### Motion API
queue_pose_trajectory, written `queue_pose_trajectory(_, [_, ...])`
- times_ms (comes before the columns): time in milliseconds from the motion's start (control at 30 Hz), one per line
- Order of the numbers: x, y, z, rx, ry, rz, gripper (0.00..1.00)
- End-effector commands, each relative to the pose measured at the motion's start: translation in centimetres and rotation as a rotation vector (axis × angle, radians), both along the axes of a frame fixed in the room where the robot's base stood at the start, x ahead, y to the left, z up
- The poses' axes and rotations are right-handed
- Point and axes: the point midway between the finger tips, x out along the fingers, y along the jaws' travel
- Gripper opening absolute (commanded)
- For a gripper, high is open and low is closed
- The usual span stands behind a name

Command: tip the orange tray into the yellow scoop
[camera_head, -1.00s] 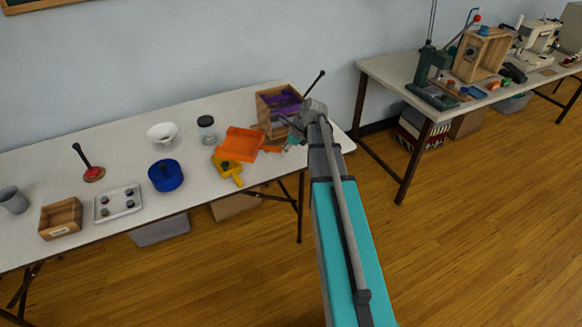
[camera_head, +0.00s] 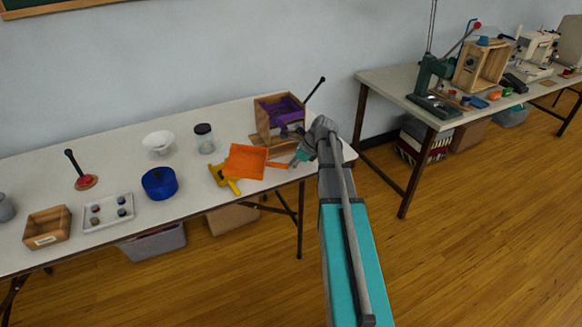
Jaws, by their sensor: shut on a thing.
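The orange tray (camera_head: 245,161) is at the right part of the left table, tilted, with its open face partly toward me. Its handle (camera_head: 279,165) runs right to my gripper (camera_head: 296,160), which is shut on it. The fingertips are small and partly hidden by my wrist. The yellow scoop (camera_head: 219,175) is just left of and below the tray, on the table near the front edge, its handle pointing toward the edge. The tray covers part of the scoop. I cannot tell whether they touch, or whether anything is in either one.
A wooden box with a purple part (camera_head: 283,119) stands behind my gripper. A lidded jar (camera_head: 204,138), white bowl (camera_head: 158,142), blue pot (camera_head: 159,183), grey tray (camera_head: 108,229) and wooden bin (camera_head: 48,226) stand to the left. A second table (camera_head: 395,78) with machines is at right.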

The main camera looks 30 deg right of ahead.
Motion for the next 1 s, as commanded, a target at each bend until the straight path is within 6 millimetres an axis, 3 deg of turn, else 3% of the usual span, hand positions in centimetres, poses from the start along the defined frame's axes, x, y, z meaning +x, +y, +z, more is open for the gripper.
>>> queue_pose_trajectory(367, [0.1, 0.2, 0.6, -0.024, 0.015, 0.000, 0.00])
queue_pose_trajectory(1000, [0.4, 0.8, 3.4, -0.190, 0.110, 0.002, 0.00])
